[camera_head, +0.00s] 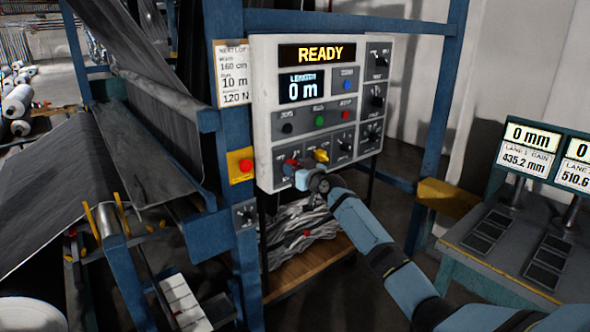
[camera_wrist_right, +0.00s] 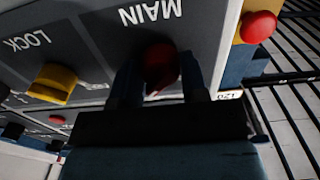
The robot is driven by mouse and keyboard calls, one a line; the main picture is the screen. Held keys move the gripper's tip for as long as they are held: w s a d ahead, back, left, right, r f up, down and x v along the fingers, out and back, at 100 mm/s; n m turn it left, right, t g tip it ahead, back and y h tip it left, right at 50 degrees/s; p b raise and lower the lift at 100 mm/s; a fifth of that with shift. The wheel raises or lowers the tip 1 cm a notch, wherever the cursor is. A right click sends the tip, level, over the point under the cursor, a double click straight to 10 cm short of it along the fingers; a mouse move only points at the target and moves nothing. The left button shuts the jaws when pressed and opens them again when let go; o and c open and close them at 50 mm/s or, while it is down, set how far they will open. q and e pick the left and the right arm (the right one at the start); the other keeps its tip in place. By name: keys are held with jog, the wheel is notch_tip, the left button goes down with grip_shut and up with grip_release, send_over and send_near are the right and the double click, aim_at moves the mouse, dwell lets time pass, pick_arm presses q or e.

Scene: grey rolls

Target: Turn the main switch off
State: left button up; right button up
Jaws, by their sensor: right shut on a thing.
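The control panel (camera_head: 262,120) is a light box on a blue frame, with a lit READY display (camera_head: 320,54) and a length display reading 0 m. The main switch is a red knob (camera_head: 289,165) at the panel's lower left; in the right wrist view the red knob (camera_wrist_right: 161,66) sits under the word MAIN. My right gripper (camera_head: 300,178) is at this knob, and in the right wrist view its fingers (camera_wrist_right: 158,82) are shut on it from both sides. The fingers hide part of the knob, so its exact angle is unclear. My left gripper is not in view.
A yellow LOCK knob (camera_head: 321,155) is just right of the main switch, also in the wrist view (camera_wrist_right: 53,83). A red emergency button on a yellow plate (camera_head: 243,167) is to the left.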

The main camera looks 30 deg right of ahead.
jog(key=shift+f+n+b, duration=0.15)
jog(key=shift+n+b, duration=1.25)
jog(key=shift+b, duration=0.1)
jog(key=shift+n+b, duration=0.5)
jog(key=shift+n, duration=0.4)
jog(key=shift+d+n, duration=0.1)
jog(key=shift+n, duration=0.4)
jog(key=n, duration=0.3)
jog(key=shift+r+n, duration=0.3)
jog(key=n+p, duration=0.2)
jog(key=n, duration=0.1)
jog(key=shift+n, duration=0.3)
jog(key=n+p, duration=0.1)
jog(key=n, duration=0.3)
jog(key=shift+n+p, duration=0.3)
jog(key=shift+n, duration=0.1)
